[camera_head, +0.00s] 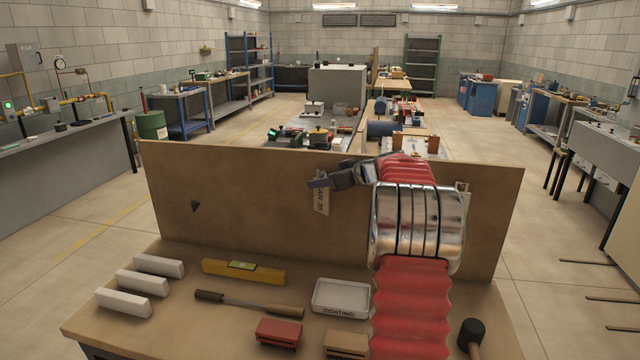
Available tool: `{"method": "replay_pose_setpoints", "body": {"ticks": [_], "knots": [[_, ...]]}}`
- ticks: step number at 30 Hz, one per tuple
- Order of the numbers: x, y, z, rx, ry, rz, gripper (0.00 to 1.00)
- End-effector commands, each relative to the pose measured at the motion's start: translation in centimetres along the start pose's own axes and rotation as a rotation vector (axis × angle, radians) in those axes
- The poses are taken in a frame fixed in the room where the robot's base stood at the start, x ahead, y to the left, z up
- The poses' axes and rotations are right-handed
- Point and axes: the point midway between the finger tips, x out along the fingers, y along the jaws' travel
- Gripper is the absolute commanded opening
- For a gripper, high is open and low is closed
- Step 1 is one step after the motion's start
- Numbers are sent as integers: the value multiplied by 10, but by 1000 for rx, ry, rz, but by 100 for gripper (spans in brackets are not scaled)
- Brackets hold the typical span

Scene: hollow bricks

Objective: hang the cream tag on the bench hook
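A cream tag (321,198) with dark lettering hangs upright in front of the brown board, left of my arm. My gripper (319,183) is at the upper part of this tag, and its dark fingertips cross in front of it. The fingers are small and overlap, so I cannot tell whether they are closed on it. A second pale tag or plate (464,198) shows at the board's right, partly hidden by my arm. A small dark pointed piece (195,207) is on the board's left part; I cannot tell whether it is a hook.
The brown board (250,220) stands along the bench's back edge. On the bench lie several white bars (143,282), a yellow level (243,271), a wooden-handled tool (248,304), a white tray (341,298), a red block (278,334), a tan block (346,345) and a black-headed mallet (471,334).

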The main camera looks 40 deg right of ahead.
Motion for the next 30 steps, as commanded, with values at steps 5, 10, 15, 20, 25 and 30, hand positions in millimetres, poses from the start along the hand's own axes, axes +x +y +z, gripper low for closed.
{"method": "replay_pose_setpoints", "body": {"ticks": [5,10,15,20,25,30], "knots": [[-2,0,0,0,0,0,28],[-17,1,-1,0,1,2,28],[-43,1,0,0,1,3,28],[-71,1,0,0,1,3,28],[-100,1,1,-1,0,3,28],[-125,1,1,0,0,2,28]]}}
